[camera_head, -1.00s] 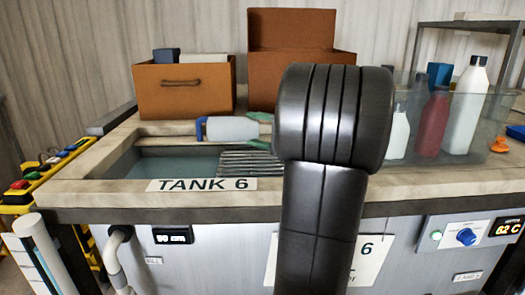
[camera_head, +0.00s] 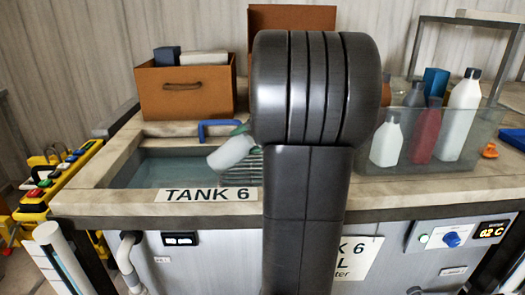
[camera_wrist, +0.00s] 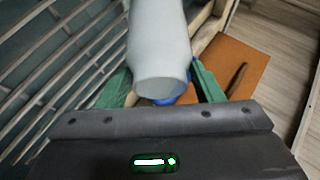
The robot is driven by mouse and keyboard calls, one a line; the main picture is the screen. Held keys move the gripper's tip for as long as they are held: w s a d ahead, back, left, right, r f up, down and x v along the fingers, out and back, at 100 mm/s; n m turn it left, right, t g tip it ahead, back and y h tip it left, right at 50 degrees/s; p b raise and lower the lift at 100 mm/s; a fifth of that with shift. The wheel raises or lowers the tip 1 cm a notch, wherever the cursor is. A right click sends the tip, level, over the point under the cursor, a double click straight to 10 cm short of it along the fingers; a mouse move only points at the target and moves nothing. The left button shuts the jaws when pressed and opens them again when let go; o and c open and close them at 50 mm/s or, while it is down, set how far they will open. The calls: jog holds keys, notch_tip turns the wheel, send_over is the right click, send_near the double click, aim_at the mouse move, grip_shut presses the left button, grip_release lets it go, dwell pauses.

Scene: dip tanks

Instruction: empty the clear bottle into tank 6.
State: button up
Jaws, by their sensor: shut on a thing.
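The clear bottle (camera_head: 231,151) looks pale and translucent. It is tilted above the water of tank 6 (camera_head: 120,172), its lower left end close over the tank opening in the head view. My gripper (camera_wrist: 160,88) is shut on it, with green fingers on either side in the wrist view, where the bottle (camera_wrist: 158,45) extends away from me. My arm hides part of the right side of the tank in the head view. I cannot make out the bottle's mouth or any stream of liquid.
A slatted metal rack (camera_wrist: 60,60) lies below the bottle. A blue bent bar (camera_head: 218,124) stands at the tank's back rim. A brown box (camera_head: 185,104) is behind it. A clear bin (camera_head: 465,150) with several bottles stands right. An orange item (camera_head: 489,151) lies beside the bin.

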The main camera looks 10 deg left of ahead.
aim_at(226, 143)
jog(key=shift+a+r+h+p, duration=0.15)
jog(key=shift+r+h+p, duration=0.35)
jog(key=shift+r+p, duration=0.15)
jog(key=shift+s+a+f+n+h+p, duration=0.1)
jog(key=shift+a+f+n+h+p, duration=0.2)
jog(key=shift+h+p, duration=0.35)
jog(key=shift+a+r+p, duration=0.15)
jog(key=shift+r+p, duration=0.05)
jog(key=shift+p, duration=0.25)
jog(key=a+h+p, duration=0.1)
jog(key=p, duration=0.1)
jog(key=a+r+h+p, duration=0.1)
jog(key=p, duration=0.2)
jog(key=a+r+n+h+p, duration=0.1)
jog(key=p, duration=0.1)
jog(key=shift+s+p, duration=0.3)
jog(key=shift+s+a+f+n+t+h+p, duration=0.1)
jog(key=shift+a+f+n+t+h+p, duration=0.15)
jog(key=shift+a+h, duration=0.25)
jog(key=shift+s+a+f+n+t+h+p, duration=0.1)
jog(key=shift+a+f+n+h+p, duration=0.05)
jog(key=shift+a+f+h+p, duration=0.25)
jog(key=shift+s+a+f+h+b, duration=0.1)
jog(key=shift+a+f+h+b, duration=0.05)
jog(key=shift+a+h+b, duration=0.45)
jog(key=shift+h, duration=0.25)
jog(key=shift+b, duration=0.3)
